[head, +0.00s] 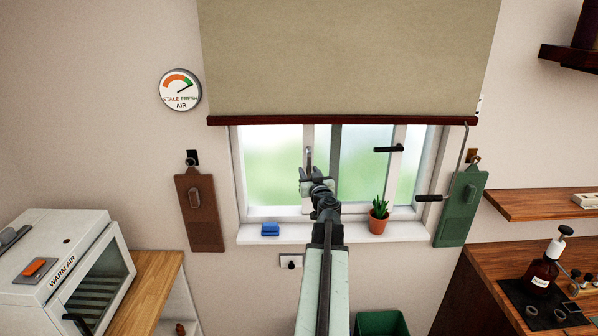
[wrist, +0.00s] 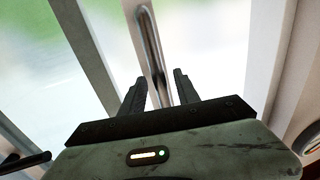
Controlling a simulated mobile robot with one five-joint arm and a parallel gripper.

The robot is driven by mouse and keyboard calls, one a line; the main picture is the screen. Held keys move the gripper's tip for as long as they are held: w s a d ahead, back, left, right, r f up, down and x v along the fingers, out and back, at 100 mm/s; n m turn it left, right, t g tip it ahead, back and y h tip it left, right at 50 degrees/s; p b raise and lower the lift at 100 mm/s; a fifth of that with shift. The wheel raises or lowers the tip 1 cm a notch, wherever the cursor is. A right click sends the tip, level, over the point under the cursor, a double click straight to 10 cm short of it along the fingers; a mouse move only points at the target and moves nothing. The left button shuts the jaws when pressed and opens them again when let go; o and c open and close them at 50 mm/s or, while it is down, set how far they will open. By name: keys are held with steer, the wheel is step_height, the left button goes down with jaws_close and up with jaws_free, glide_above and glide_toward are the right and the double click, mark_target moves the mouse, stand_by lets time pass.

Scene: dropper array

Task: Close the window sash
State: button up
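The window (head: 375,165) has a white frame, and its upper part is hidden behind a lowered blind. A pale upright sash stile (head: 323,150) stands left of the window's middle with an upright metal pull handle (head: 308,156) on it. A dark lever (head: 388,149) sits at the right of the window. My gripper (head: 313,172) is in front of the stile, just below the handle. In the wrist view, my gripper's two dark fingers (wrist: 160,78) are apart. The metal handle (wrist: 151,45) runs down toward the gap between them; I cannot tell whether they touch it.
The olive blind (head: 350,60) hangs above, with a crank (head: 430,198) at right. A warm-air cabinet (head: 65,255) stands lower left.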

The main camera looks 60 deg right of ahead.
steer(key=shift+w+d, duration=0.15)
steer(key=shift+d, duration=0.1)
steer(key=shift+a+r, duration=0.1)
steer(key=shift+w, duration=0.1)
jaws_close()
stand_by(1.1)
